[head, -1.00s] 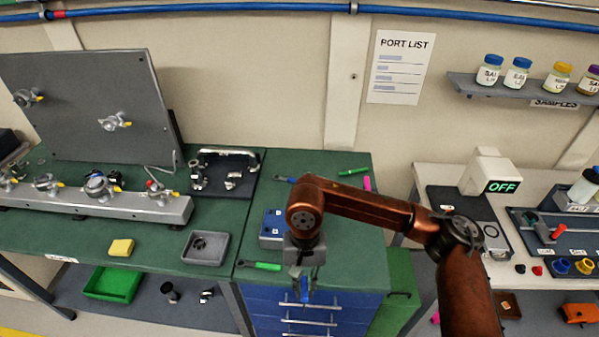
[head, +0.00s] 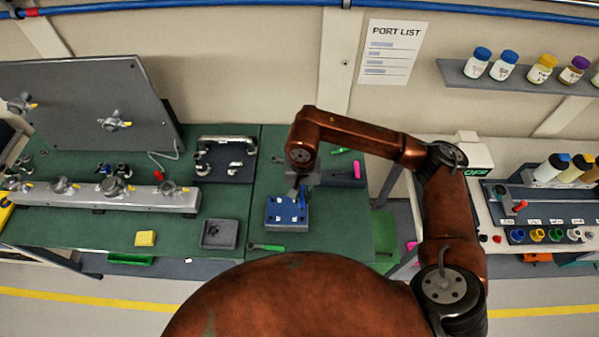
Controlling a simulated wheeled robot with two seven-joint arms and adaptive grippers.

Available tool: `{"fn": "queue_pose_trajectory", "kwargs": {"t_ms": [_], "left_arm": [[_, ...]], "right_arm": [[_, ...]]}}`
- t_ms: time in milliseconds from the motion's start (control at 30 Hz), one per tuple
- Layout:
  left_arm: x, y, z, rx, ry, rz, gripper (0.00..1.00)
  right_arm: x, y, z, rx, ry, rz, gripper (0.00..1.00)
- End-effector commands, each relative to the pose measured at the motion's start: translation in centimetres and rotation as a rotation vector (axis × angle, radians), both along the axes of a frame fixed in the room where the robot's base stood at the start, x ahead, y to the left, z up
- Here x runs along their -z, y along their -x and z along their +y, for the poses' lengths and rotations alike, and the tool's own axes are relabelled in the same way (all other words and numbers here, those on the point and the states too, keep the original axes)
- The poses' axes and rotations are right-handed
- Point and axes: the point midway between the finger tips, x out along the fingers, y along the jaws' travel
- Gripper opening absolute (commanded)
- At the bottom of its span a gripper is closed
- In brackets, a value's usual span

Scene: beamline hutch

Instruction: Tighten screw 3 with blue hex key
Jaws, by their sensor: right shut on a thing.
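A blue block (head: 287,218) with several pale screws on its top lies on the green bench top, right of the middle of the bench. My right gripper (head: 299,189) points down over the back part of this block. It is shut on a slim blue thing, the blue hex key (head: 303,196), which is small and partly hidden by the fingers. I cannot tell whether the key's tip touches a screw, or which screw is below it. The numbers on the block are too small to read. My left gripper is not in view.
A green-handled tool (head: 266,247) lies in front of the block and another green handle (head: 339,151) lies behind. A pink item (head: 357,169) stands right of my gripper.

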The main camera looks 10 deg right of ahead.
Motion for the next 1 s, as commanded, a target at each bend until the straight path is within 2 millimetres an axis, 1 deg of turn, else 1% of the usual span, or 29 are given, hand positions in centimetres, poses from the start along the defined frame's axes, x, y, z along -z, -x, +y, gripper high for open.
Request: {"fn": "queue_pose_trajectory", "kwargs": {"t_ms": [33, 67, 267, 700, 900, 1000], "left_arm": [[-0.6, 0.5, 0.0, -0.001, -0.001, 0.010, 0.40], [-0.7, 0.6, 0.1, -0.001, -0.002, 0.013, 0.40], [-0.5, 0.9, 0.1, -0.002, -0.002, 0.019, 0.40], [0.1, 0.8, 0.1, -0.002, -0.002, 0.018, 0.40], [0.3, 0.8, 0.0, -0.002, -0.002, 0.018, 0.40], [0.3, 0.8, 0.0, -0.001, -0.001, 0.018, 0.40]], "right_arm": [[-0.5, 0.0, -0.1, 0.002, 0.001, -0.002, 0.00], [-0.5, 0.0, -0.1, 0.002, 0.001, -0.004, 0.00], [0.3, 0.1, -0.2, 0.006, 0.001, -0.005, 0.00], [4.2, 0.1, -0.4, 0.009, 0.002, -0.005, 0.00], [5.7, 0.1, -0.3, 0.008, 0.001, -0.005, 0.00], [6.1, 0.1, -0.3, 0.008, 0.001, -0.006, 0.00]]}}
